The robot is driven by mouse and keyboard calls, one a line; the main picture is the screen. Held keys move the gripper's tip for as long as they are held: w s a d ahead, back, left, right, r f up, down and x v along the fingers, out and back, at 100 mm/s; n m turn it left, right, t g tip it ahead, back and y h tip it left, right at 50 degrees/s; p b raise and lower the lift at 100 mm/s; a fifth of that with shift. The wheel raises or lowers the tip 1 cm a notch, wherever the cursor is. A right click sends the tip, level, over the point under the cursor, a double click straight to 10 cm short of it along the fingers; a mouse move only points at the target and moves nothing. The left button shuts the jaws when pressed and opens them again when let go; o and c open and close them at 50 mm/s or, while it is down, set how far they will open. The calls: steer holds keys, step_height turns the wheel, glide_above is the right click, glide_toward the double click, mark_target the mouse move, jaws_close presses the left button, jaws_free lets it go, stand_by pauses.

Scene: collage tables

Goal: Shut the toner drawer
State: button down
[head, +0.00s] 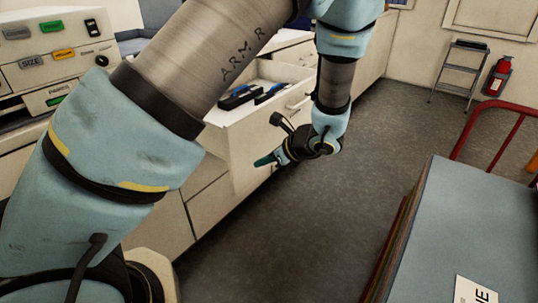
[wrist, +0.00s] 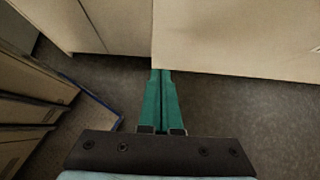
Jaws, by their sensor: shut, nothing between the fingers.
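The toner drawer (head: 245,143) is a cream drawer standing out from the cabinet row in the head view. Black cartridges with blue tops (head: 240,96) lie inside it. My gripper (head: 263,161) has its green fingers shut and empty, low in front of the drawer's front panel. In the wrist view the fingertips (wrist: 161,72) are at the lower edge of a cream panel (wrist: 230,35), near its left corner; this seems to be the drawer front. I cannot tell whether they touch it. My arm hides part of the drawer and cabinets in the head view.
Cream cabinets (head: 160,225) continue below and beside the drawer. A cart with a red rail (head: 497,112) and a stack of large boards (head: 470,220) stands at the right. Bare grey floor (head: 300,235) lies between. A step stool (head: 462,72) and fire extinguisher (head: 497,76) are far back.

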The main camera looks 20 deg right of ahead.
mark_target(235, 163)
steer(key=w+a+f, duration=0.1)
steer(key=w, duration=0.1)
steer(key=w+a+f+p, duration=0.2)
steer(key=w, duration=0.1)
steer(key=shift+w+a, duration=0.15)
steer(key=shift+w, duration=0.15)
steer(key=shift+w+a+f, duration=0.1)
steer(key=shift+w+a, duration=0.15)
steer(key=shift+w, duration=0.25)
steer(key=shift+w+a, duration=0.1)
steer(key=shift+w, duration=0.1)
steer(key=w+a, duration=0.6)
steer(key=w, duration=0.4)
steer(key=w+a, duration=0.6)
steer(key=w, duration=0.5)
steer(key=w+a, duration=0.6)
steer(key=w, duration=0.5)
steer(key=shift+w, duration=0.25)
steer(key=shift+w+a+r, duration=0.1)
steer(key=shift+a+r, duration=0.1)
steer(key=shift+r, duration=0.05)
